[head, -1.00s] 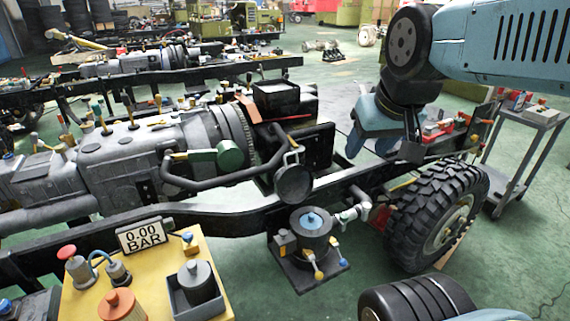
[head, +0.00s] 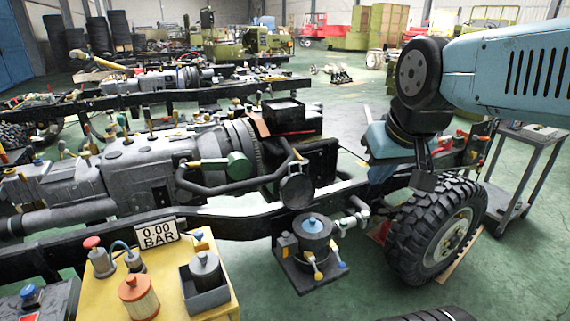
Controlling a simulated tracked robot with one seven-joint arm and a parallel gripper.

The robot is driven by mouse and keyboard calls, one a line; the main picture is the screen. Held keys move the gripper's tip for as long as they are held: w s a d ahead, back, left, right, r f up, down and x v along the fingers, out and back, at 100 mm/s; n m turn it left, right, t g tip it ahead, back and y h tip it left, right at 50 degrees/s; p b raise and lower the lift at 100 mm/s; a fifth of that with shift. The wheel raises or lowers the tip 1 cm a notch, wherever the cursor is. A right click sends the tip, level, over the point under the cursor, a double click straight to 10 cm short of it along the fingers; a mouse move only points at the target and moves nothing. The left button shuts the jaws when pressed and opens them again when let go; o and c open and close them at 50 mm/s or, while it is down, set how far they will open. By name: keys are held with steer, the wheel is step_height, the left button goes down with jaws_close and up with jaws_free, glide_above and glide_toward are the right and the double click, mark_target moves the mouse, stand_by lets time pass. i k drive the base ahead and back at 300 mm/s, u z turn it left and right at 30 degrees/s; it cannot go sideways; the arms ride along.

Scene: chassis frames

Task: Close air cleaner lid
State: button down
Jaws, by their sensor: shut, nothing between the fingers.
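A round dark disc (head: 297,189), which looks like the air cleaner lid, hangs near the end of a black pipe on the truck chassis. I cannot tell for sure whether it is the lid, or how far open it stands. A grey drum with a blue top (head: 313,226) stands just below it beside the frame rail. My gripper (head: 423,182) points down above the chassis rail, right of the disc and clear of it. It is shut and empty; its fingertips are small and dark in the picture.
A large wheel (head: 440,228) stands below my gripper. A grey cart (head: 530,140) stands at right.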

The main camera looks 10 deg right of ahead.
mark_target(297, 190)
steer(key=k, duration=0.95)
steer(key=z, duration=0.35)
steer(key=i, duration=0.75)
steer(key=z, duration=0.6)
steer(key=i, duration=1.2)
steer(key=u, duration=0.5)
steer(key=i, duration=0.65)
steer(key=u, duration=0.45)
steer(key=k, duration=0.75)
steer(key=u, duration=0.2)
steer(key=i, duration=0.45)
